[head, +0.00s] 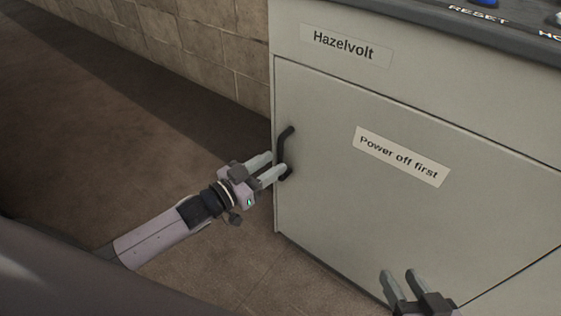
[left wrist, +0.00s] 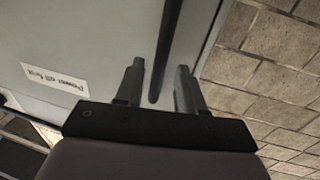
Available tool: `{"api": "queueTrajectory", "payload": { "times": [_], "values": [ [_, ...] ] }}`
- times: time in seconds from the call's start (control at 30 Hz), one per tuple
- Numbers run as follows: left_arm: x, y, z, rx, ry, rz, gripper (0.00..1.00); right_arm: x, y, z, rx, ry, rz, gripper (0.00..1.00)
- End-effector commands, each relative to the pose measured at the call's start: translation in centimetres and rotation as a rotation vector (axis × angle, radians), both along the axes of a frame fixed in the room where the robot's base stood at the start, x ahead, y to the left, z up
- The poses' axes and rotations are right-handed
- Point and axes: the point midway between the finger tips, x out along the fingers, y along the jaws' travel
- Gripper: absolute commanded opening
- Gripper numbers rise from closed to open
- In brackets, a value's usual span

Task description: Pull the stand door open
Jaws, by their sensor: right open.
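The stand door (head: 345,215) is a pale grey panel on the cabinet front and looks shut. Its black bar handle (head: 284,148) stands upright near the door's left edge. My left gripper (head: 277,165) is open at the lower part of the handle. In the left wrist view, the handle (left wrist: 167,45) runs between the two fingers (left wrist: 158,82), with a gap visible on each side. My right gripper (head: 403,281) is open and empty, in front of the door's lower part at the bottom right.
The door bears a "Power off first" label (head: 401,157). Above it is a "Hazelvolt" plate (head: 345,46), and a dark console top (head: 430,18) with a blue button overhangs. A tiled wall (head: 200,45) stands behind at the left. The brown floor left of the cabinet is clear.

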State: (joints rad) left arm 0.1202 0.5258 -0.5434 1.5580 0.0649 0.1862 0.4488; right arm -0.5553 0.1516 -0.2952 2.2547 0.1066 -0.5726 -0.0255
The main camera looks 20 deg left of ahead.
Motion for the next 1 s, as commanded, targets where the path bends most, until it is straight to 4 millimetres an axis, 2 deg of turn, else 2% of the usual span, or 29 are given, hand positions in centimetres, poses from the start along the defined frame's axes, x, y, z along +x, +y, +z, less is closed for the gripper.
{"api": "queueTrajectory", "payload": {
  "times": [0.1,0.3,0.63,0.67,0.7,0.77,0.8,1.0],
  "values": [
    [1.4,-0.9,-0.1,-0.001,-0.003,-0.001,0.39,0.1,0.4,-0.4,0.024,0.001,0.005,0.43],
    [2.8,-1.7,-0.1,0.0,0.0,-0.001,0.39,0.3,0.8,-0.4,0.051,0.001,0.011,0.43],
    [3.1,-1.9,0.0,0.001,0.001,0.0,0.39,0.3,0.9,-0.3,0.058,0.002,0.013,0.43],
    [3.1,-1.9,0.0,0.001,0.001,0.0,0.35,0.3,0.9,-0.3,0.058,0.002,0.013,0.43],
    [3.0,-1.9,0.0,0.001,0.001,0.0,0.22,0.3,0.9,-0.3,0.059,0.002,0.014,0.43],
    [3.0,-1.9,0.0,0.001,0.001,0.0,0.03,0.3,0.9,-0.3,0.059,0.002,0.014,0.43],
    [3.0,-1.9,0.0,0.001,0.001,0.0,0.0,0.3,0.9,-0.3,0.059,0.002,0.014,0.43],
    [3.0,-1.9,0.0,0.001,0.001,0.0,0.0,0.3,0.9,-0.3,0.058,0.001,0.013,0.43]
  ]
}}
